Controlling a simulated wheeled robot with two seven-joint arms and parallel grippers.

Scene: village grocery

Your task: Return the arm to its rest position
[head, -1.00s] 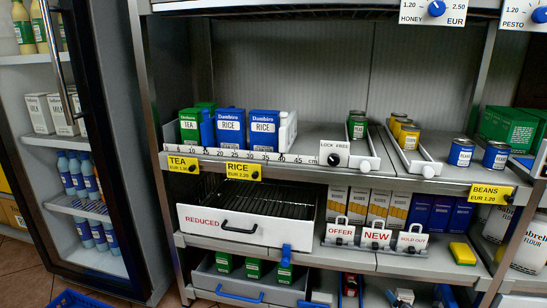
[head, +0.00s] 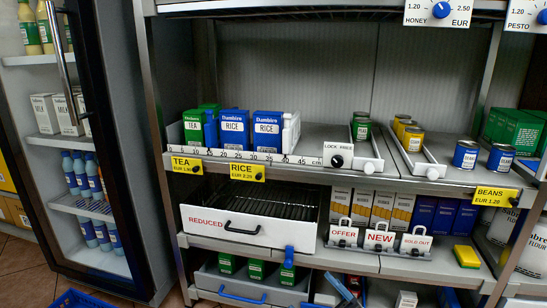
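Neither of my arms can be made out in the head view, and no gripper shows. A blue slanted piece (head: 340,287) shows at the bottom edge, low in the shelf; I cannot tell what it is. The shelf unit (head: 300,172) stands in front of me. Its middle board holds blue rice boxes (head: 233,128) and green tea boxes (head: 194,127) at the left.
A fridge with a glass door (head: 100,150) is at the left; a blue basket (head: 78,299) is at bottom left.

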